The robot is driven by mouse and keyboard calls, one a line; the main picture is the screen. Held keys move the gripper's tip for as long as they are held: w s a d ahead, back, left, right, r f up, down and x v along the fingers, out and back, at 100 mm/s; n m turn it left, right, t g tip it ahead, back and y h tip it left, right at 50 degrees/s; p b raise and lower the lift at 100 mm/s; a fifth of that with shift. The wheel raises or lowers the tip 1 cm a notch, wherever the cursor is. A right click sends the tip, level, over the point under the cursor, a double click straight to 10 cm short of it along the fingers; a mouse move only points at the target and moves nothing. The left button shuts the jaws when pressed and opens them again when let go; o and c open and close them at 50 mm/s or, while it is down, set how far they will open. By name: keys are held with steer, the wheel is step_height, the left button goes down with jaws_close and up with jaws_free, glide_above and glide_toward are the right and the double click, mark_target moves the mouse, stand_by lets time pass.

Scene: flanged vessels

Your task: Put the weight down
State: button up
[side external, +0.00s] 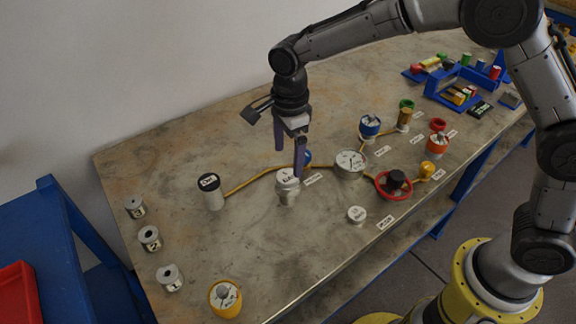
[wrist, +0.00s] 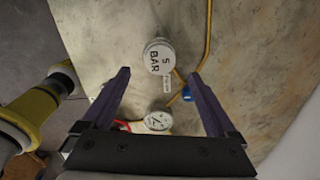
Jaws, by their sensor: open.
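A silver cylinder with a pale top marked "5 BAR" (side external: 288,186) stands upright in the middle of the table; I take it as the weight. Its marked top (wrist: 158,57) faces the camera in the wrist view. My gripper (side external: 289,163) is open, with its two purple fingers pointing down just above and around the top of the cylinder. In the wrist view the fingers (wrist: 158,73) are spread wide, with nothing held between them. I cannot tell exactly what is under the cylinder.
A black-topped cylinder (side external: 209,191) stands to the left. Several small silver cylinders (side external: 150,239) line the left edge. A dial gauge (side external: 350,163), a red handwheel (side external: 394,185) and a brass pipe (side external: 250,180) lie close by. Bare table (side external: 285,240) shows in front.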

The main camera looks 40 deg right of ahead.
mark_target(289, 177)
step_height(289, 177, up, 6)
steer(key=shift+s+r, duration=0.15)
steer(key=shift+r, duration=0.1)
steer(key=s+d+r+n+t, duration=0.2)
steer(key=s+d+r+n, duration=0.7)
steer(key=s+d, duration=0.2)
steer(key=s+d+f+n+t, duration=0.1)
steer(key=s+d+n, duration=0.2)
steer(key=s+n, duration=0.2)
steer(key=s+d+f+n+t, duration=0.2)
steer(key=s+n, duration=0.3)
steer(key=s, duration=0.6)
steer(key=shift+d+n, duration=0.4)
steer(key=shift+d, duration=0.1)
steer(key=shift+r, duration=0.1)
steer(key=shift+c, duration=0.3)
